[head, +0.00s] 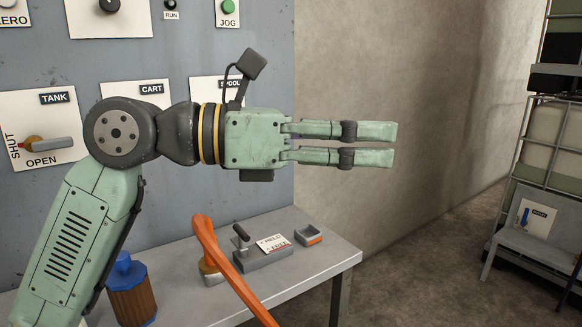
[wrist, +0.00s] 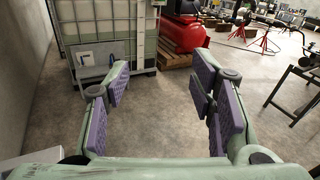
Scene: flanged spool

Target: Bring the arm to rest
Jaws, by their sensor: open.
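My gripper (head: 393,145) is green with dark joints. In the head view it points to the right, level, above the right end of the grey table (head: 318,277) and in front of the wall panel. Its fingers hold nothing. In the wrist view the two fingers (wrist: 160,88) stand wide apart with purple pads, and only bare floor shows between them. My arm rises from the lower left and bends at the wrist joint in front of the panel.
The grey panel (head: 190,60) carries switches. A caged tank (wrist: 105,35) and red compressor (wrist: 182,32) stand beyond open floor.

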